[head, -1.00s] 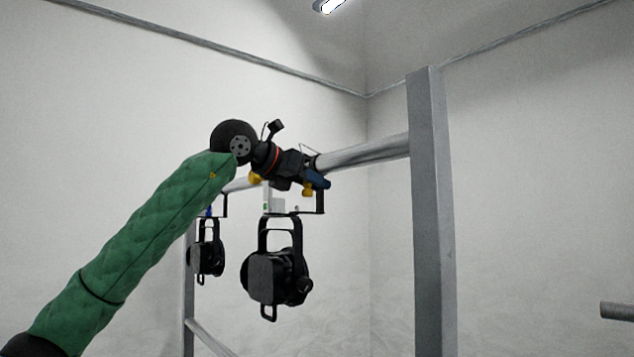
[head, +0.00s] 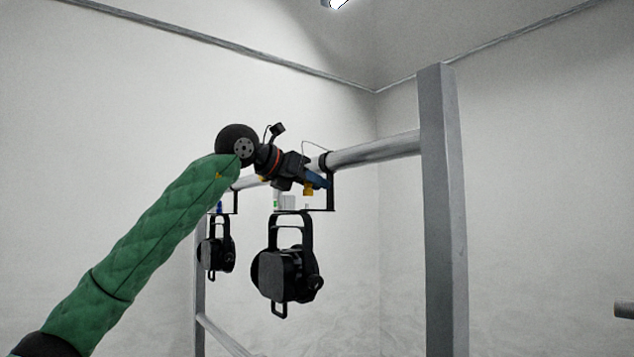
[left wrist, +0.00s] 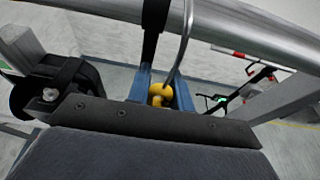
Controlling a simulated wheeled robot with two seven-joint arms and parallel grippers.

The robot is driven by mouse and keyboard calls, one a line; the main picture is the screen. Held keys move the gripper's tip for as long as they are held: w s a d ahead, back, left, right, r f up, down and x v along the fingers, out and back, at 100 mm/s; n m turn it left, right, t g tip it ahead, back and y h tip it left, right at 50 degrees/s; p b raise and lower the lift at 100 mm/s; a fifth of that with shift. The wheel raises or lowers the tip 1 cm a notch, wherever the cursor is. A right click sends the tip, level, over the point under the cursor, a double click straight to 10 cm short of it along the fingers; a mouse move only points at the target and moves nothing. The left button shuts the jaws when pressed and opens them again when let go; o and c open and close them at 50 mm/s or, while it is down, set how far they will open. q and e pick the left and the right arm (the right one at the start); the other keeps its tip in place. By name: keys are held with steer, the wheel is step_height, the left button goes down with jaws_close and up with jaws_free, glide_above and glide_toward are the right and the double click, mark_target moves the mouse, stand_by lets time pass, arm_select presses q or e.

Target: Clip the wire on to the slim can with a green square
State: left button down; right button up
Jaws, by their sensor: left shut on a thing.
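The near black can (head: 285,275) hangs under the silver bar from a black bracket. A small green square (head: 276,204) shows on a pale block above it. My left gripper (head: 316,182) is at the bar, just left of the bracket's upright. In the left wrist view its blue fingers (left wrist: 160,97) are shut around a yellow clip (left wrist: 158,93). The clip also shows in the head view (head: 308,189), below the fingers. A thin grey wire (left wrist: 184,45) rises from the clip and arches over by the bar in the head view (head: 316,145). My right gripper is not in view.
A second black can (head: 216,257) with a blue mark (head: 219,207) hangs farther back. The silver bar (head: 375,149) meets a grey upright post (head: 442,210) on the right. A grey rail end (head: 624,310) shows at the right edge.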

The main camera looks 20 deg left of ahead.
arm_select(q)
steer(key=shift+w+a+f+p, duration=0.1)
steer(key=shift+w+a+p, duration=0.95)
steer(key=shift+w+a, duration=1.45)
steer(key=shift+w+a+f+p, duration=0.1)
steer(key=shift+w+a+p, duration=0.9)
steer(key=shift+w+a, duration=1.4)
steer(key=shift+s+a, duration=0.2)
steer(key=shift+a, duration=0.05)
steer(key=shift+f+b, duration=0.75)
steer(key=shift+f, duration=0.45)
stand_by(0.9)
stand_by(0.3)
steer(key=c, duration=1.2)
jaws_free()
steer(key=shift+o, duration=0.2)
